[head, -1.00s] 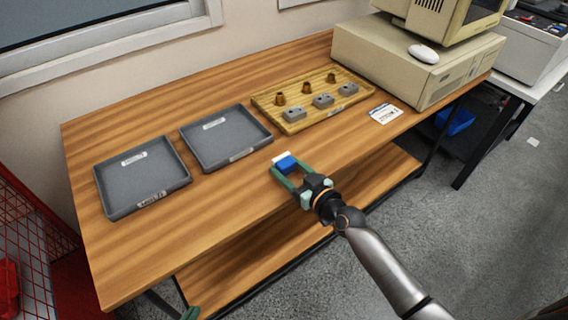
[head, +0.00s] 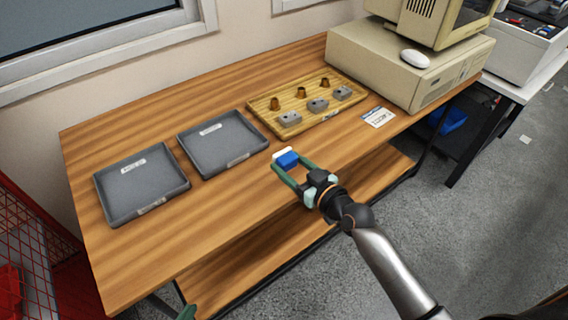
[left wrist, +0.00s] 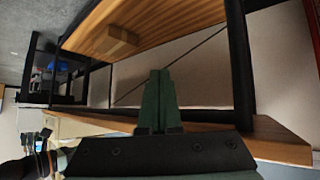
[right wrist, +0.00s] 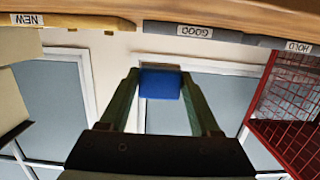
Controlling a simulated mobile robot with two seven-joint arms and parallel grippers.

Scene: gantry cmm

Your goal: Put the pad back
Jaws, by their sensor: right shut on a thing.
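The pad (head: 288,158) is a small block with a blue body and a pale white side. My right gripper (head: 285,170) is shut on it near the front of the wooden table. In the right wrist view the blue pad (right wrist: 160,83) sits between the two green fingertips. My left gripper shows only as a green tip (head: 188,312) at the bottom of the head view. In the left wrist view its green fingers (left wrist: 160,95) are together with nothing between them, below the tabletop level near the lower shelf.
On the table (head: 225,210) are a grey HOLD tray (head: 145,185), a grey GOOD tray (head: 225,145), both empty, and a wooden NEW tray (head: 330,98) with several brown and grey parts. A white card (head: 378,117) and a beige computer (head: 410,65) stand right. Bare wood lies in front.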

